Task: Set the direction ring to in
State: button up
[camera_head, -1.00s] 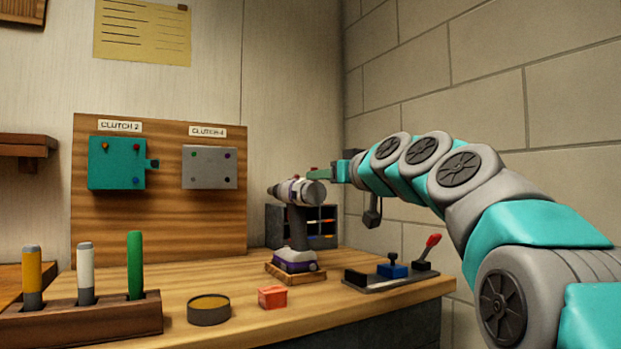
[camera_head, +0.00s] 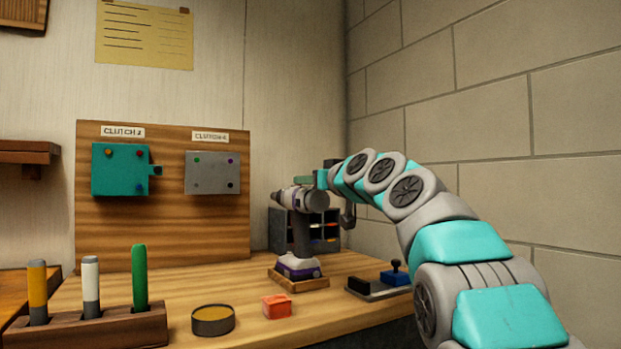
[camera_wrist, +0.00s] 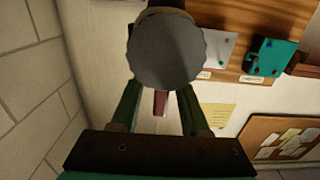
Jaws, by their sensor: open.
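The cordless drill (camera_head: 299,232) stands upright on a small wooden base on the bench. In the head view its grey body points left. My gripper (camera_head: 325,174) is just above its right end. In the wrist view a large grey round part (camera_wrist: 165,52), probably the end of the drill, lies at and beyond my green fingertips (camera_wrist: 158,90). The fingers are apart. A small dark red piece (camera_wrist: 160,103) shows between them. Whether a finger touches the drill I cannot tell. The direction ring and its marks cannot be made out.
A lever panel (camera_head: 375,289) with a blue knob is right of the drill, partly behind my arm. A small organizer (camera_head: 325,230) stands behind the drill. A red box (camera_head: 276,307), a round tin (camera_head: 213,320) and a marker rack (camera_head: 90,330) stand in front and left.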

grip_shut()
dwell(0.3)
dwell(0.3)
